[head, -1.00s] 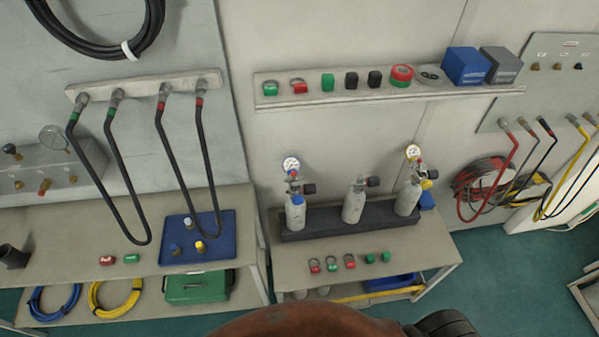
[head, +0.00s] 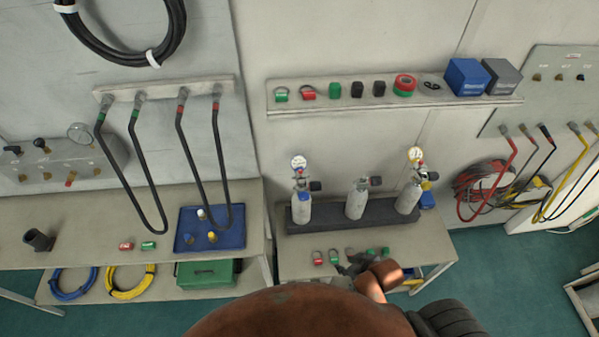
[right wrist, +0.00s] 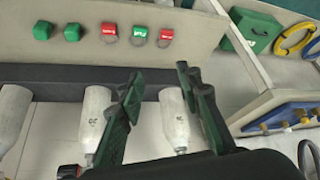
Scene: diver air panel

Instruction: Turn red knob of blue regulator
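The blue regulator (head: 300,183) sits on the left grey cylinder (head: 301,211), with a round white gauge (head: 298,161) on top and a small red part below the gauge. Its red knob is too small to make out surely. My right gripper (head: 350,266) is low in the head view, in front of the bench and below the cylinders, apart from the regulator. In the right wrist view my right gripper (right wrist: 160,76) has its two green-black fingers apart and empty. They reach over the cylinders (right wrist: 174,122); the regulator is not clear there. My left gripper is not in view.
The black rack (head: 340,217) holds a middle and a right cylinder with regulators close by. Red and green tags (head: 333,257) lie on the bench front. A shelf (head: 300,106) hangs above. Left, a blue tray (head: 236,240) stands near hanging hoses (head: 190,150).

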